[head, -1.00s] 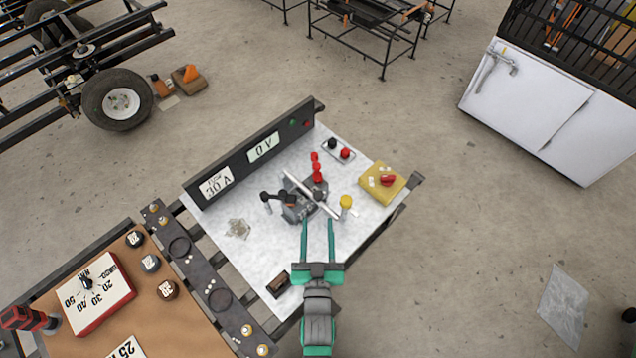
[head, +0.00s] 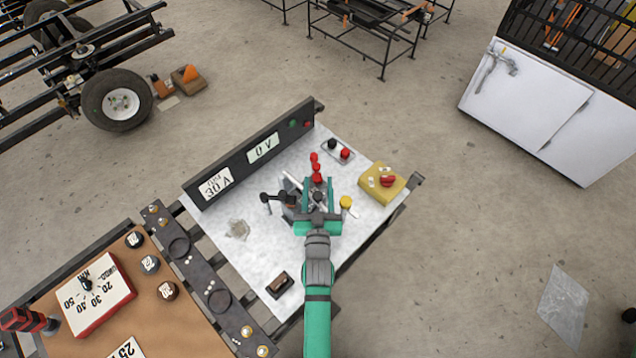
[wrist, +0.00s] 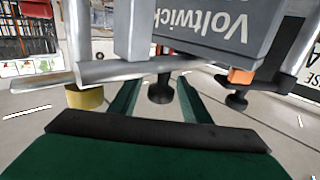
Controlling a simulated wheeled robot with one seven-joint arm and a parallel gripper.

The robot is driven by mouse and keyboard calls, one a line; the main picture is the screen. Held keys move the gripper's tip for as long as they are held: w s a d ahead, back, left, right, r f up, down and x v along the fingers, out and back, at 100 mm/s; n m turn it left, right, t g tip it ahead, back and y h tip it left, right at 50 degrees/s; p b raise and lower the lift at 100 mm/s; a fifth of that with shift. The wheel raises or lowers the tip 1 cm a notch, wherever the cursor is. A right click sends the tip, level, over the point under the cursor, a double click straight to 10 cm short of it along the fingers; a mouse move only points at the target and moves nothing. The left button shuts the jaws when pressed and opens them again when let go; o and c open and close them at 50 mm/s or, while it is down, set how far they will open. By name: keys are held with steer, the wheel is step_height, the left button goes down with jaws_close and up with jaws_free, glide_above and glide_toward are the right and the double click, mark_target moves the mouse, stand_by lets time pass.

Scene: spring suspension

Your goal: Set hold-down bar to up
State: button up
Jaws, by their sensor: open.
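The hold-down bar (head: 291,183) is a silver bar lying diagonally across the clamp assembly on the white bench top. In the wrist view the bar (wrist: 130,71) runs across in front of the fingers, below the grey Voltwick-labelled block (wrist: 215,28), which appears upside down. My gripper (head: 316,188) has green fingers, spread open over the assembly and hiding the bar's middle. In the wrist view my gripper (wrist: 158,97) shows a black knob (wrist: 160,91) between its fingers. I cannot tell whether the fingers touch the bar.
A yellow knob (head: 346,202) stands close right of my gripper. Red stacked knobs (head: 316,166) are just beyond it, and a black-handled part (head: 270,197) is to its left. A yellow box (head: 381,184) sits at the right. A dark panel (head: 250,152) lines the bench's back.

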steer(key=shift+w, duration=0.55)
jaws_close()
